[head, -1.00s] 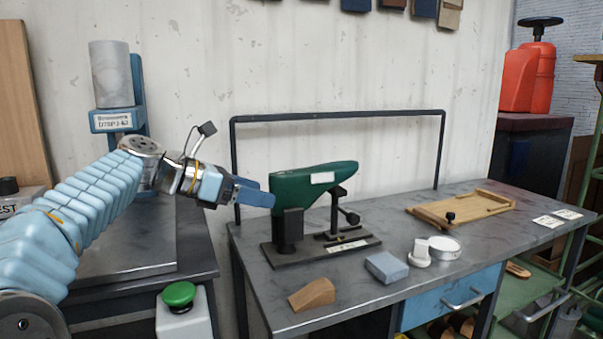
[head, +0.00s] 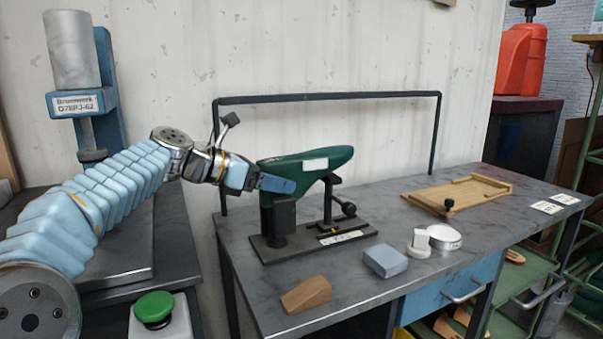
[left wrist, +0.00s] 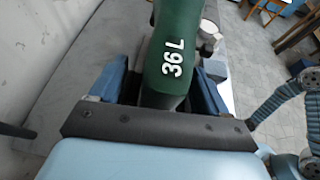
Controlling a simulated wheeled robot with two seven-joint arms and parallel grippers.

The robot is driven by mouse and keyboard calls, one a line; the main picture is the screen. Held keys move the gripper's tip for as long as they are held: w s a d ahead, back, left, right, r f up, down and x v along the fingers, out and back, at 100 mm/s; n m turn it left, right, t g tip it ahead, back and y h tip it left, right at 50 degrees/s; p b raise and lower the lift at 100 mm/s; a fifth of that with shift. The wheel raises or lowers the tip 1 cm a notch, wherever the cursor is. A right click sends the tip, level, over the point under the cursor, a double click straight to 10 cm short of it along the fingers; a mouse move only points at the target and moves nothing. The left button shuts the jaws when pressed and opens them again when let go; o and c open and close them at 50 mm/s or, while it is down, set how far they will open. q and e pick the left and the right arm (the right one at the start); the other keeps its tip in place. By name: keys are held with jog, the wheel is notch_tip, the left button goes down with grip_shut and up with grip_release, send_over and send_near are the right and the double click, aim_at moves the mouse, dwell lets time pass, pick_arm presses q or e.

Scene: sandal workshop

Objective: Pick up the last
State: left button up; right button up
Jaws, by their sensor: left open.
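The green last (head: 318,165) rests on a black stand (head: 315,236) on the grey workbench. A white label shows on its side in the head view. In the left wrist view the last (left wrist: 176,35) bears the white marking "36L". My left gripper (head: 280,184) is open at the left end of the last. In the left wrist view its two blue fingers (left wrist: 160,82) lie on either side of the last, with the last's end between them. I cannot tell whether either finger touches it. My right gripper is not in view.
On the bench stand a wooden wedge (head: 306,294), a grey-blue block (head: 385,261), a white round tin (head: 444,237) and a wooden board (head: 457,195). A dark rail (head: 330,97) rises behind the last. A green button (head: 154,307) is at the lower left.

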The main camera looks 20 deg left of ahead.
pick_arm(q)
jog(key=shift+r, duration=0.1)
jog(key=c, duration=1.1)
